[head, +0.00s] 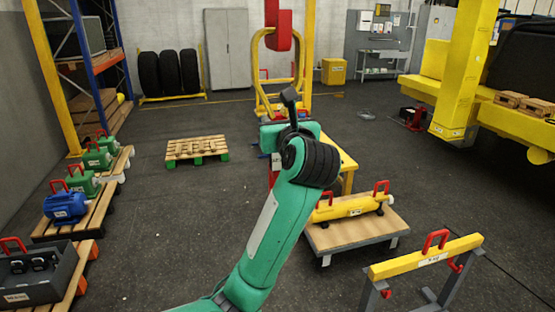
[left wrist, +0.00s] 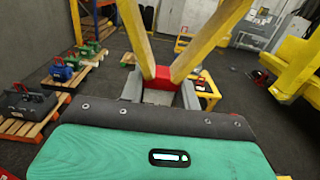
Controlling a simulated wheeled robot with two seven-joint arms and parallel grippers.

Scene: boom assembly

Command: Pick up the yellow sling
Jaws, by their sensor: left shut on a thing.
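In the left wrist view, two broad yellow straps of the sling (left wrist: 132,32) rise in a V from a red piece (left wrist: 158,78) at my left gripper (left wrist: 160,92). The gripper is shut on the sling at this end. In the head view, my green left arm reaches forward; its wrist covers most of the left gripper (head: 275,135), and the fingertips are hidden. Yellow bands stand just beyond it, below a red hanging block (head: 278,25); I cannot tell exactly where the grip meets them. My right gripper is not in view.
A yellow cylinder with red handles (head: 350,207) lies on a low pallet table (head: 345,236) at right. A yellow beam stand (head: 425,257) is at front right. Motors on pallets (head: 62,228) line the left. An empty pallet (head: 197,149) stands mid-floor. Floor between is clear.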

